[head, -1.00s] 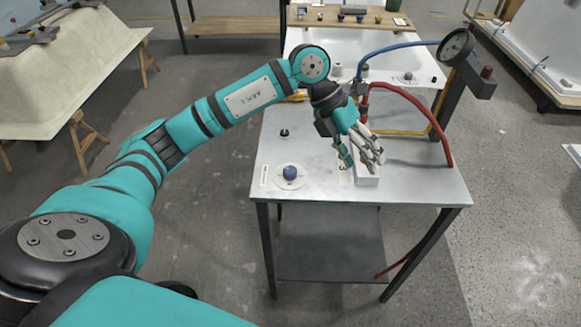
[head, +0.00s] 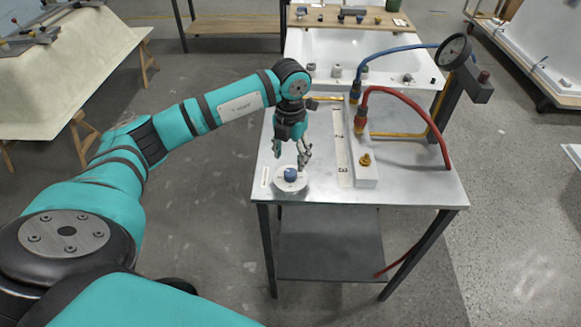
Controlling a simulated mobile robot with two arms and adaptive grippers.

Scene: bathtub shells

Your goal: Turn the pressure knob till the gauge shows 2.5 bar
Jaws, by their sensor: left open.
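The blue pressure knob (head: 290,174) sits on a round white dial plate at the near left of the metal table (head: 410,185). My left gripper (head: 291,158) points down just above and behind the knob, its fingers spread and empty. I cannot tell whether a fingertip touches the knob or its plate. The round gauge (head: 454,51) stands on a dark post at the table's back right; its face is too small and oblique to read. My right gripper is out of view.
A pale manifold block (head: 366,172) with a strip marked 1, 2, 3 stands right of the knob. A blue hose (head: 400,46) and a red hose (head: 430,115) arch from its fittings. A brass fitting (head: 365,160) is bare. The table's front right is clear.

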